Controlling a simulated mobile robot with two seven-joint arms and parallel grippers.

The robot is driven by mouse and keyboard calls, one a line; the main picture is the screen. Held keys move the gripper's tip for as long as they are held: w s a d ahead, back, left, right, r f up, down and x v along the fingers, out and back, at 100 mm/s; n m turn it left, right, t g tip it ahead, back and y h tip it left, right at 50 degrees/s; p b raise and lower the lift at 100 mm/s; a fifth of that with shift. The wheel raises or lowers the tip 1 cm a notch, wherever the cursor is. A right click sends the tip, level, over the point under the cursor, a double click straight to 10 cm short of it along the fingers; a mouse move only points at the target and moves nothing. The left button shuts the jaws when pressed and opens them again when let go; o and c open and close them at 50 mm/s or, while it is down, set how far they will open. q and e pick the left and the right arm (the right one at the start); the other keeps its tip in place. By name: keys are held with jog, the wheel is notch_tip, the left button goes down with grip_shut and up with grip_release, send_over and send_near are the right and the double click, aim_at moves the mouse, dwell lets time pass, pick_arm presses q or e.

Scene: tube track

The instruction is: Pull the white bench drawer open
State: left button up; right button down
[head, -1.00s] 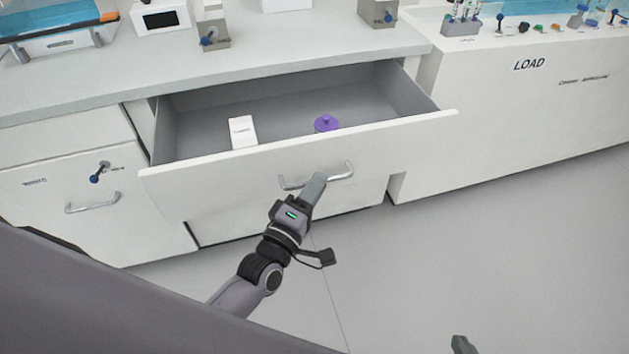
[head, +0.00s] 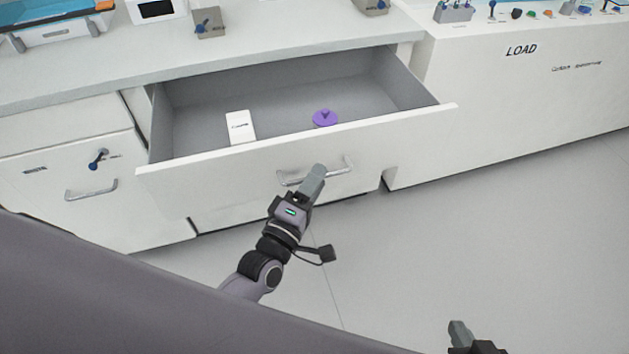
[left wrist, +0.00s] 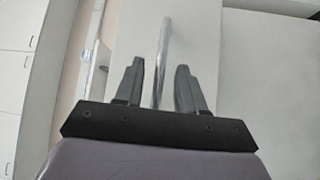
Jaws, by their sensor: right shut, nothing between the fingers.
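The white bench drawer (head: 225,168) stands well out of the bench, its inside visible. Its silver bar handle (head: 346,166) is on the drawer front and also shows in the left wrist view (left wrist: 165,45). My left gripper (head: 316,174) is at the handle, with its fingers on either side of the bar; some gap shows beside the bar in the wrist view, and the contact itself is hard to see. My right gripper (head: 459,332) is at the bottom edge of the head view, shut and empty, away from the drawer.
A white box (head: 240,127) and a purple lidded item (head: 325,118) lie in the drawer. The neighbouring cabinet has its own handle (head: 91,190) and a blue knob (head: 98,158). The bench marked LOAD (head: 521,50) stands at right. The grey floor (head: 500,240) in front is clear.

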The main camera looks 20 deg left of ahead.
pick_arm(q)
jog(key=v, duration=0.7)
dwell(0.4)
jog(key=shift+s, duration=0.15)
jog(key=s+a+f+m+g+y, duration=0.1)
jog(key=s+a+f+m+g, duration=0.3)
jog(key=s+f+m+g, duration=0.85)
notch_tip(320, 180, up, 16)
jog(key=w+a+m+t+p, duration=0.1)
jog(key=a+m+t+p, duration=0.1)
jog(key=p, duration=1.4)
jog(key=shift+w+r+m+t+y, duration=0.25)
jog(key=shift+m+t+y, duration=0.05)
jog(key=shift+m+t, duration=0.6)
